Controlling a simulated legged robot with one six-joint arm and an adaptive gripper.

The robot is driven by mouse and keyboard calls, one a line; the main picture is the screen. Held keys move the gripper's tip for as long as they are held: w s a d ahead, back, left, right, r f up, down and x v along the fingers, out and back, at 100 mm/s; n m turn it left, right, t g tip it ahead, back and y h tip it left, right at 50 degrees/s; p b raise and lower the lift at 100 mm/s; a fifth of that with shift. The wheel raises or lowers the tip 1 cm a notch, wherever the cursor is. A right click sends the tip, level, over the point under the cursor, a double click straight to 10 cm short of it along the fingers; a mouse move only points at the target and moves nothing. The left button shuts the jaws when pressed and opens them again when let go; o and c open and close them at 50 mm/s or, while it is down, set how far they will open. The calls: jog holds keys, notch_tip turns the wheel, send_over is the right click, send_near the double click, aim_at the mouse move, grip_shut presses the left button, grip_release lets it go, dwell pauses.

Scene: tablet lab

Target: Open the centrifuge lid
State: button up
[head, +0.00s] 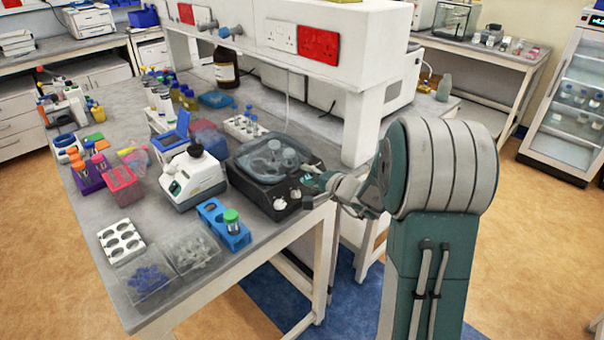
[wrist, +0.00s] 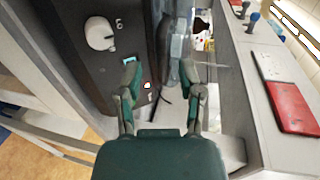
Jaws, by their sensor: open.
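The centrifuge is a dark box (head: 284,205) at the bench's right front edge, with white knobs on its front panel. Its clear, greyish lid (head: 268,157) lies down over the top and looks closed. In the wrist view the dark panel (wrist: 98,72) with a white knob and a small display fills the left, and the clear lid edge (wrist: 180,45) shows ahead. My gripper (head: 316,184) is at the centrifuge's right front side. In the wrist view my gripper (wrist: 161,82) is open, fingers apart, with nothing held. Whether a finger touches the lid or casing I cannot tell.
A white bench device (head: 192,178) stands just left of the centrifuge. A blue rack (head: 224,226) with a green-capped tube stands in front of that. A white shelf unit with red sockets (head: 318,45) rises behind, its post (head: 361,125) close to my arm.

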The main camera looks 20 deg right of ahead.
jog(key=shift+x, duration=1.35)
grip_shut()
